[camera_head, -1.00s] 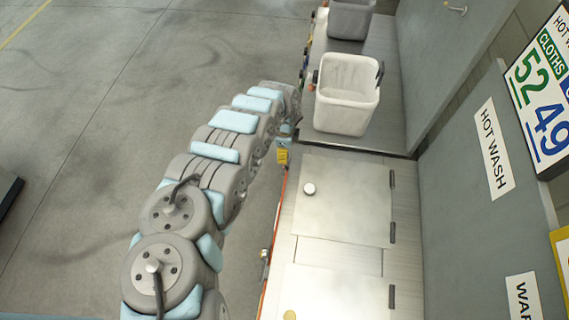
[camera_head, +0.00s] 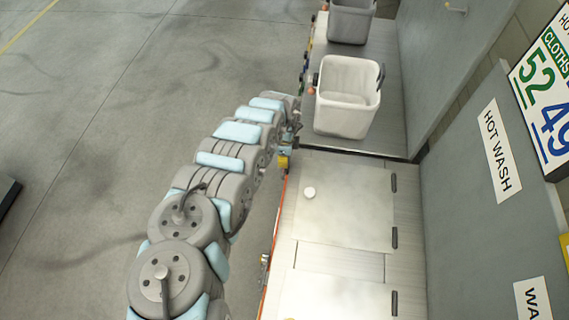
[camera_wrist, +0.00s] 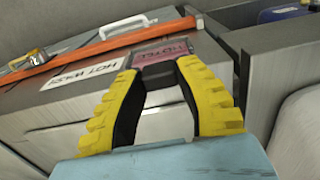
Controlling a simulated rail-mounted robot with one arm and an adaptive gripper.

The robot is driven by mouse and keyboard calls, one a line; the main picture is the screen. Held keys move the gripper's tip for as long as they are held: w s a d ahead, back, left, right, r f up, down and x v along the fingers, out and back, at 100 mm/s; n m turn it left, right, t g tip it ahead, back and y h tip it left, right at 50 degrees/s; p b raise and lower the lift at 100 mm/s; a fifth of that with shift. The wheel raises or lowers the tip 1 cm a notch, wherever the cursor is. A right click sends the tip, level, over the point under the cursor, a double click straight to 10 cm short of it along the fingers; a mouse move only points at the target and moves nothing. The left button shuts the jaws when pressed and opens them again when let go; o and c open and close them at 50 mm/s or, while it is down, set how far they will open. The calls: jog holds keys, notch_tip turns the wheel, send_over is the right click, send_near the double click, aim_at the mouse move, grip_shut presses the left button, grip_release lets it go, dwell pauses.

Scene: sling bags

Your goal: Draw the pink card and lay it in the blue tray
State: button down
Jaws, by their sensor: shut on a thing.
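The pink card (camera_wrist: 165,52), with dark lettering, shows at the top centre of the wrist view, in a dark frame on the front of a metal counter. In the head view my gripper (camera_head: 283,161) is small, at the counter's left edge; the card cannot be made out there. I cannot identify the blue tray in either view. A blue thing (camera_wrist: 281,13) at the wrist view's upper right is too cut off to tell.
An orange rail (camera_wrist: 95,50) runs along the counter edge beside a "HOT WASH" label (camera_wrist: 85,73). A white bin (camera_head: 347,97) and a grey bin (camera_head: 351,20) stand on the counter farther back. The lidded counter top (camera_head: 345,200) is mostly clear. Open floor lies left.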

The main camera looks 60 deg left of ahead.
jog(key=shift+r, duration=0.2)
jog(key=shift+r+p, duration=3.05)
jog(key=shift+r, duration=0.35)
notch_tip(320, 180, up, 4)
jog(key=p, duration=0.3)
